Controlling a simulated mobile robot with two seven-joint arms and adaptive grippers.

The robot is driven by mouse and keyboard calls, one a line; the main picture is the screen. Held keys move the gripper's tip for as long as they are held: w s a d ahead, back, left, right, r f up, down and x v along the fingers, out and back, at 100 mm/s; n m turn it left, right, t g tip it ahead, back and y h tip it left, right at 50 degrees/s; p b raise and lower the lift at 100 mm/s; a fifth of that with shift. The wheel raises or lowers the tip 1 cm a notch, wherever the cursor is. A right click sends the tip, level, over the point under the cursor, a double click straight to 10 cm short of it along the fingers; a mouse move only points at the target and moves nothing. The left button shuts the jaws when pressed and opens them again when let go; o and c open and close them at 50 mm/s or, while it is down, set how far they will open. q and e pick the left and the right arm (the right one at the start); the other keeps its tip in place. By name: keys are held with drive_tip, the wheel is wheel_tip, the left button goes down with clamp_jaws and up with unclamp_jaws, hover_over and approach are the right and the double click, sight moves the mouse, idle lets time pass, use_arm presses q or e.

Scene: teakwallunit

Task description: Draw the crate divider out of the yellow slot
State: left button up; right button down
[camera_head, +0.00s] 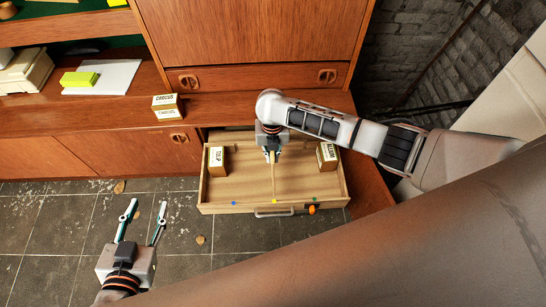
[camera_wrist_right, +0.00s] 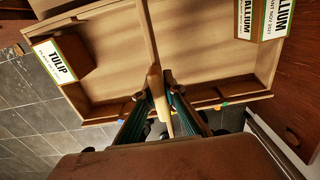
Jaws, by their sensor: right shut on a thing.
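The crate divider (camera_head: 273,182) is a thin pale wooden board in the open drawer-like crate (camera_head: 235,208). It runs front to back, its front end in line with the yellow mark (camera_head: 275,201) on the front rim. My right gripper (camera_head: 271,157) is over the divider's back part, shut on it. In the right wrist view the pale wood (camera_wrist_right: 157,85) is between the fingers. I cannot tell whether its ends sit in the slots. My left gripper (camera_head: 144,210) is open and empty over the floor, left of the crate.
A TULIP box (camera_head: 217,161) stands in the crate's left part and an ALLIUM box (camera_head: 327,156) in its right. Blue (camera_head: 234,203) and green (camera_head: 314,199) marks and an orange thing (camera_head: 311,210) are at the front. A CROCUS box (camera_head: 166,107) stands on the ledge.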

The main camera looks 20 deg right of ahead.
idle(0.3)
drive_tip(key=shift+r+p, duration=0.95)
drive_tip(key=shift+r, duration=0.6)
use_arm(q)
drive_tip(key=shift+t, duration=0.3)
drive_tip(key=r, duration=0.2)
drive_tip(key=w+r, duration=0.1)
drive_tip(key=r, duration=0.1)
drive_tip(key=shift+r, duration=0.15)
use_arm(e)
drive_tip(key=shift+f, duration=0.1)
use_arm(q)
drive_tip(key=shift+w+r+p, duration=0.2)
drive_tip(key=shift+r+p, duration=0.55)
drive_tip(key=shift+r, duration=0.3)
drive_tip(key=shift+w+r+p, duration=0.2)
drive_tip(key=shift+r+p, duration=0.55)
drive_tip(key=shift+r, duration=0.3)
use_arm(e)
drive_tip(key=shift+r, duration=1.5)
